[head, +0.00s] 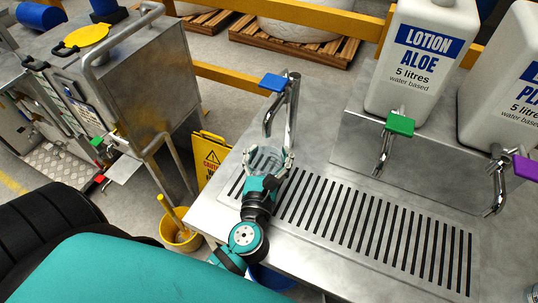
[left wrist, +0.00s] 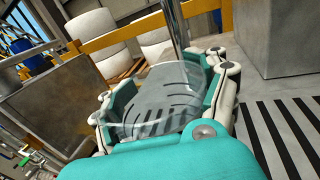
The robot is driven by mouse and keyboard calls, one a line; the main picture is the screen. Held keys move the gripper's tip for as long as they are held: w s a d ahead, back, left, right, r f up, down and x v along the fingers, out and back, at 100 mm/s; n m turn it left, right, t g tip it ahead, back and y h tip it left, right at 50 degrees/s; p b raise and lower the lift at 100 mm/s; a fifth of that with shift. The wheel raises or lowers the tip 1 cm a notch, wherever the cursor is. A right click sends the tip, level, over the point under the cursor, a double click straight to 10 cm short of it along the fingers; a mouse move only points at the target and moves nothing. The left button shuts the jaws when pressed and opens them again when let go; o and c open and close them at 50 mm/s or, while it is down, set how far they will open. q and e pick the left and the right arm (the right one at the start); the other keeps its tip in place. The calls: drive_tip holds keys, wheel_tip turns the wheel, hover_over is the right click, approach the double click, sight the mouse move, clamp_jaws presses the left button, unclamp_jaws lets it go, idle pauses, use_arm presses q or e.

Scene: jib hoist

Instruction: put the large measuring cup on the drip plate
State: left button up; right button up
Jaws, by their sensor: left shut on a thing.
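The large measuring cup (head: 265,158) is clear and see-through. It is at the left end of the drip plate (head: 372,234), a slotted metal panel in the steel counter. My left gripper (head: 268,164) is shut on the cup, with its fingers on both sides. The cup fills the space between the fingers in the left wrist view (left wrist: 165,92), and dark slots show through it. I cannot tell whether its base touches the plate. The tap with the blue lever (head: 273,83) stands just behind the cup. My right gripper is not in view.
Taps with a green lever (head: 400,124) and a purple lever (head: 525,167) stand to the right, under white lotion bottles (head: 425,65). The plate's middle and right are clear. A yellow bucket (head: 180,231) and a caution sign (head: 210,155) stand left of the counter.

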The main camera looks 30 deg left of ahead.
use_arm(q)
drive_tip(key=shift+f, duration=0.15)
drive_tip(key=o, duration=1.4)
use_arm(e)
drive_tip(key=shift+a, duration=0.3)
use_arm(q)
drive_tip(key=b+v, duration=0.4)
drive_tip(key=v, duration=0.7)
drive_tip(key=shift+s+d, duration=0.15)
drive_tip(key=shift+s, duration=0.4)
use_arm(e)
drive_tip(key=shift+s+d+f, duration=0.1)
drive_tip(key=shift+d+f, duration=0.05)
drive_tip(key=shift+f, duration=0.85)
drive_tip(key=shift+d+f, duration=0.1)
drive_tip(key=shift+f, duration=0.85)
